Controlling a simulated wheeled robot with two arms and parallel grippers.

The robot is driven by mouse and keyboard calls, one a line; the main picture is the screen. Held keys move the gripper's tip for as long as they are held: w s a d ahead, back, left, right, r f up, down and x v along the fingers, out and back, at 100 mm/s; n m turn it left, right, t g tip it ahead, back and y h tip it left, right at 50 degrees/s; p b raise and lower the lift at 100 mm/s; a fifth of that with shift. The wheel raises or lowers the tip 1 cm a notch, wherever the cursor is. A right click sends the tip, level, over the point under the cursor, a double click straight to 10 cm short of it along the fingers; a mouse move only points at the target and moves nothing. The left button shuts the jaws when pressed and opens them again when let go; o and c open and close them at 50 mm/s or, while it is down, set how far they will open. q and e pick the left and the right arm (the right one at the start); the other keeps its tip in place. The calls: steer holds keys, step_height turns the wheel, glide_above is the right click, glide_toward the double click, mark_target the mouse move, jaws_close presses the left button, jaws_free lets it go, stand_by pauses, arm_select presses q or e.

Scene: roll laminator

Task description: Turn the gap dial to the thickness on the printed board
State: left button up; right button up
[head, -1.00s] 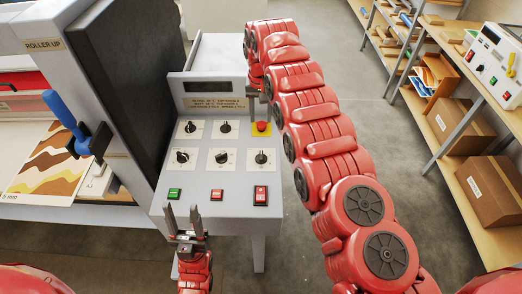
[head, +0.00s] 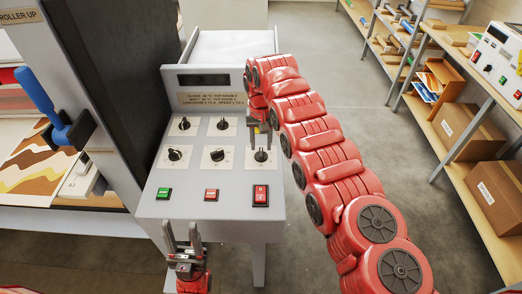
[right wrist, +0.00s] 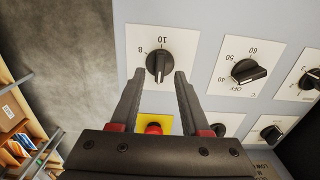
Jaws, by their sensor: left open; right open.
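The control panel (head: 238,190) carries two rows of black dials. My right gripper (head: 261,146) is at the lower right dial (head: 261,156), partly covering it. In the right wrist view this dial (right wrist: 159,62) has the marks 8 and 10 beside it and stands just beyond the fingertips, between their lines. My right gripper (right wrist: 159,85) is open and holds nothing. The name under the dial cannot be read. The printed board (head: 35,150), with brown and yellow waves, lies at the left; its thickness print is out of view. My left gripper (head: 183,238) is open and empty below the green button.
A red stop button on a yellow plate (right wrist: 153,128) is partly hidden by my right gripper. A dial marked 40 to 60 (right wrist: 249,71) is beside the right one. Green (head: 164,193) and red (head: 260,195) buttons line the panel's front. A blue lever (head: 40,95) stands at left.

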mark_target(261, 154)
steer(key=shift+s+f, duration=0.15)
steer(key=shift+f, duration=1.1)
jaws_close()
